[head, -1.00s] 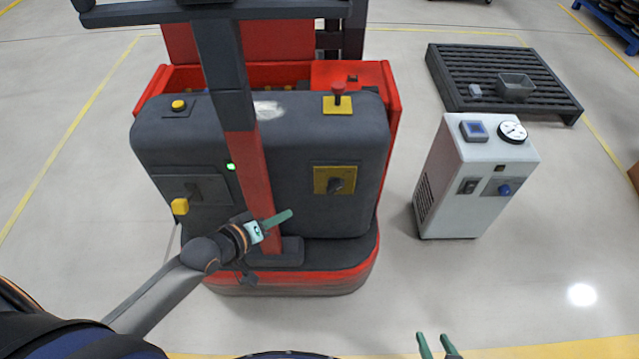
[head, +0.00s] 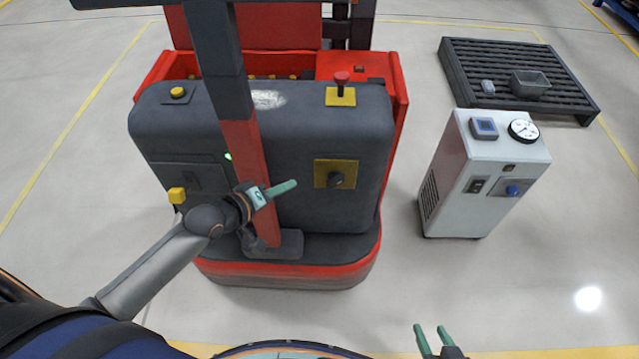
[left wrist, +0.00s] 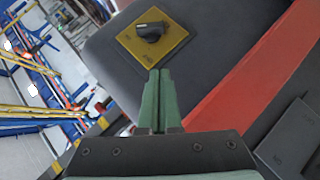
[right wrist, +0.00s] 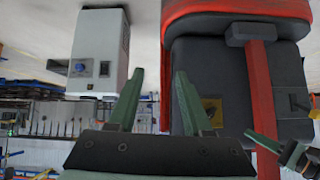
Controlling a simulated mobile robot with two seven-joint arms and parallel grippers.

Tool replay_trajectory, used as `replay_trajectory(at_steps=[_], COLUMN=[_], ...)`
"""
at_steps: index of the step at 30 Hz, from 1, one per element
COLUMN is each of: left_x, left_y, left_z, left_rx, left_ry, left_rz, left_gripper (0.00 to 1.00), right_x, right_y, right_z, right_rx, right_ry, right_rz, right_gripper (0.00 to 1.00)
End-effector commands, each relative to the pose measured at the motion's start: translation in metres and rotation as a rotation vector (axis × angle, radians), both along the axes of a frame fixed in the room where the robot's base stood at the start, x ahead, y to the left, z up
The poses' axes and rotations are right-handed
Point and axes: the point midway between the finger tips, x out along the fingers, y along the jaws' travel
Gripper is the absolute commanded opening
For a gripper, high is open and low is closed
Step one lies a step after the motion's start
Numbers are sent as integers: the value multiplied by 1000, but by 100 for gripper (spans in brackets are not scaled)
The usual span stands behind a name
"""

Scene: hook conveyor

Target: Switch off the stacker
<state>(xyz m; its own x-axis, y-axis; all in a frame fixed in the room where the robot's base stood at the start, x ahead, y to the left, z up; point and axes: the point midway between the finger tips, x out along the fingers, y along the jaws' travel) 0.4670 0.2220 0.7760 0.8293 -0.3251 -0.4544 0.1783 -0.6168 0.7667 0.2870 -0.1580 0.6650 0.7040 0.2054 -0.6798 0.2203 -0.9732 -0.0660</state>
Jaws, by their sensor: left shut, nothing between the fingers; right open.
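The stacker (head: 262,245) is a red and dark-grey machine in the head view. A black rotary knob (head: 336,180) sits on a yellow plate (head: 320,166) on its front panel; the knob also shows in the left wrist view (left wrist: 153,32). A red mushroom button (head: 341,78) stands on another yellow plate on top. A small green light (head: 228,156) glows, partly behind the mast. My left gripper (head: 295,183) is shut and empty, to the left of the knob and apart from it; its fingertips (left wrist: 158,72) point towards the plate. My right gripper (head: 431,328) is open and empty, low and right.
The red and dark mast (head: 252,165) rises beside my left gripper. A white cabinet (head: 485,185) with a gauge and blue knob stands right of the stacker. A dark pallet (head: 470,65) lies behind it. The floor right of the stacker is mostly clear.

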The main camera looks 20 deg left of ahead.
Motion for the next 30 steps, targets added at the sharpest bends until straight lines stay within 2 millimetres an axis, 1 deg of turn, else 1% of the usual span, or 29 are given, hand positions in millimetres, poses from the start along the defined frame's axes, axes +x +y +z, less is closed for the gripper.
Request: replay_trajectory(at_steps=[1, 6, 13, 15, 17, 21, 30], left_x=[9, 36, 71, 72, 73, 76, 77], left_y=[-3, -14, -28, -38, -45, -53, -56], left_z=[-4, -20, -39, -48, -52, -60, -63], left_rx=[0, 1, 1, -3, -2, -1, 2], left_ry=[-3, -2, -3, 1, 0, -1, -1], left_rz=[0, 1, 0, -1, -2, 0, -1], left_gripper=[0, 0, 0, 0, 0, 0, 0], right_x=[0, -1, 11, 13, 14, 13, 12], right_y=[0, 3, 10, 11, 11, 13, 15], right_z=[-4, -11, -11, -8, -7, -9, -9], right_rx=[0, 3, 12, 14, 14, 15, 17], right_ry=[3, 12, -10, -14, -16, -14, -12], right_rz=[1, 7, 17, 19, 20, 25, 29], right_gripper=[50, 50, 50, 50, 50, 50, 50])
